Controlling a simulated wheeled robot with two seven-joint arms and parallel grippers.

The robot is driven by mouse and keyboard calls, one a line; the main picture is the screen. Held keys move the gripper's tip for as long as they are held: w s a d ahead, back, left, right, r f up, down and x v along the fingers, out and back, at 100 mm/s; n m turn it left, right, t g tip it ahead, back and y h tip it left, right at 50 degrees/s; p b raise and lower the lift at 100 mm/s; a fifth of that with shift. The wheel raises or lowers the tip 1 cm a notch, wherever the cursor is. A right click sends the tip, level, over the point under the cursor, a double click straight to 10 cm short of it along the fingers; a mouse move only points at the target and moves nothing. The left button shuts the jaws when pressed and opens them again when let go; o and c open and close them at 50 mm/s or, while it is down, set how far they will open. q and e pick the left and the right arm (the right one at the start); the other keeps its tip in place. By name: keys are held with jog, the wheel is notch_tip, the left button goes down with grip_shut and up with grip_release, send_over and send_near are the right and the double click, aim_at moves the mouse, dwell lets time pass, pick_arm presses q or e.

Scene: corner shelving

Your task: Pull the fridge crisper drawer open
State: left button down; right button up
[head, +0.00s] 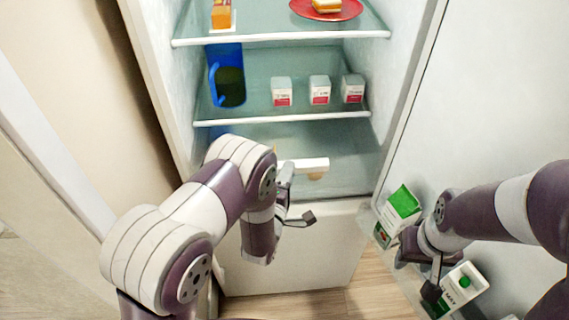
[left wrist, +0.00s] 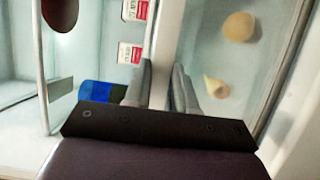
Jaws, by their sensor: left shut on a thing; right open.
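The fridge crisper drawer (head: 345,178) is the clear bin at the bottom of the open fridge, with a white handle bar (head: 312,164) across its front. My left gripper (head: 288,172) is at the left part of this bar, and my arm hides part of the drawer. In the left wrist view, the fingers (left wrist: 165,90) are on either side of a pale bar and shut on it. Two beige, rounded items (left wrist: 238,27) show behind clear material beside the bar. My right gripper (head: 424,275) is open and empty near the fridge door. How far the drawer is out cannot be told.
Shelves above hold a blue pitcher (head: 227,78), white-and-red cups (head: 320,90), a red plate (head: 326,10) and an orange carton (head: 222,14). A green carton (head: 401,207) and a milk carton (head: 462,284) stand in the door at right. Wooden floor (head: 365,290) shows below.

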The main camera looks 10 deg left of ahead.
pick_arm(q)
jog(key=shift+s+d+f, duration=0.15)
jog(key=shift+s, duration=0.45)
jog(key=shift+s+d+f, duration=0.15)
jog(key=shift+s, duration=0.4)
jog(key=c, duration=1.1)
grip_release()
jog(key=shift+o, duration=0.5)
jog(key=shift+w, duration=0.2)
jog(key=shift+r, duration=0.1)
